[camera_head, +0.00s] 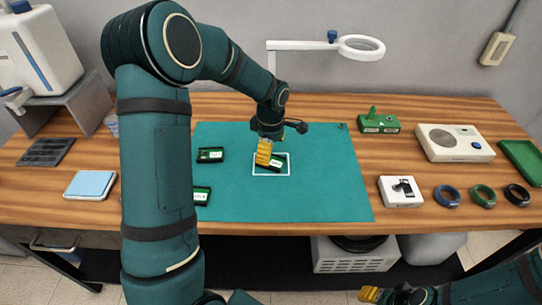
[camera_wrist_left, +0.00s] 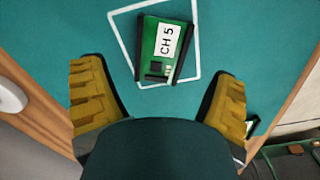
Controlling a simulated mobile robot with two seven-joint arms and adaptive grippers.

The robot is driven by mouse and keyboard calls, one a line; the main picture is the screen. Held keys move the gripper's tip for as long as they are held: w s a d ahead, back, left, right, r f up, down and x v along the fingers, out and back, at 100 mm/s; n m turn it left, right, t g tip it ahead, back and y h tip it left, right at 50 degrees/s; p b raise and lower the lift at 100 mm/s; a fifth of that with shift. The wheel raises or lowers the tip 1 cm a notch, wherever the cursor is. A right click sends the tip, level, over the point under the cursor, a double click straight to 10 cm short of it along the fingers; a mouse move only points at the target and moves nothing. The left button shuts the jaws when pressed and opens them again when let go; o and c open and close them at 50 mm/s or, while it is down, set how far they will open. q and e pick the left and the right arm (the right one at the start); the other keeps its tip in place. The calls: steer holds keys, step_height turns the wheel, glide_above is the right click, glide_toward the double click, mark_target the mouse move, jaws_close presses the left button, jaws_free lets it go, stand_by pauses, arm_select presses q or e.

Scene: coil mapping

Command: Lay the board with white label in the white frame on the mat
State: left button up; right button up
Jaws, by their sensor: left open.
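The white frame (camera_head: 289,173) is an outline on the teal mat (camera_head: 320,200). A green board with a white label (camera_head: 277,162) lies inside it. In the left wrist view the board (camera_wrist_left: 150,45) has a label reading "CH 5", and it sits a little turned within the white frame (camera_wrist_left: 122,35). My left gripper (camera_head: 265,155) is right above the board, and its yellow fingers partly cover it. In the left wrist view my left gripper (camera_wrist_left: 158,95) is open, with the fingers apart and nothing between them. My right gripper (camera_head: 370,294) is at the lower edge, far from the mat.
Two other boards, one (camera_head: 210,155) and another (camera_head: 201,196), lie on the mat's left side. A ring lamp (camera_head: 361,47) stands behind the mat. A white device (camera_head: 400,191), a larger instrument (camera_head: 455,143) and several rings (camera_head: 447,196) stand at right. The mat's right half is clear.

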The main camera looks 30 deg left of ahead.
mark_target(271, 160)
arm_select(q)
step_height(271, 160, up, 8)
steer(key=p, duration=0.1)
steer(key=shift+r, duration=0.1)
stand_by(0.5)
